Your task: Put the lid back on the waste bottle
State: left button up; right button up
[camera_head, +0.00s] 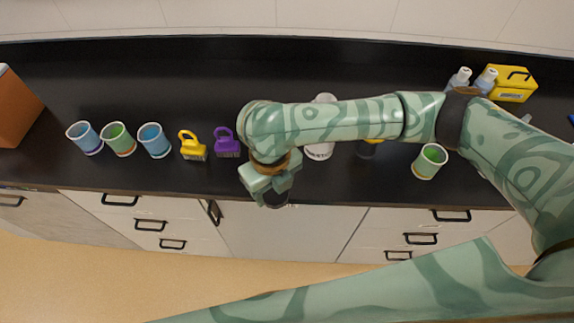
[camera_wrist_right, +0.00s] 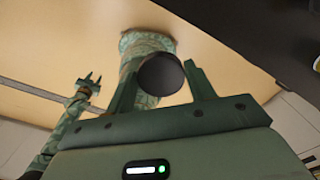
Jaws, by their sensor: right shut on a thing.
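My right gripper (camera_head: 274,198) hangs in front of the counter's front edge, left of the white bottle. In the right wrist view the right gripper (camera_wrist_right: 160,80) is shut on a dark round lid (camera_wrist_right: 160,75) between its fingers. A white bottle (camera_head: 319,151), probably the waste bottle, stands on the counter. My right forearm hides its middle, and a pale part (camera_head: 323,98) shows above the arm. I cannot tell whether its mouth is open. My left gripper (camera_wrist_right: 89,79) shows small in the right wrist view, fingers apart and empty; it is not in the head view.
A yellow-topped dark item (camera_head: 368,149) and a green-filled cup (camera_head: 430,161) stand right. Squeeze bottles (camera_head: 459,79) and a yellow box (camera_head: 510,84) are at back right.

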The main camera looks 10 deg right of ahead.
jog(key=d+r+n+b, duration=0.1)
jog(key=d+r+n, duration=0.2)
jog(key=n, duration=0.7)
jog(key=d+r+n+b, duration=0.1)
jog(key=d+r+n, duration=0.2)
jog(key=d+n, duration=0.4)
jog(key=d+r+n+b, duration=0.1)
jog(key=d+r+n, duration=0.2)
jog(key=n, duration=1.1)
jog(key=shift+w+d, duration=0.3)
jog(key=shift+d, duration=1.1)
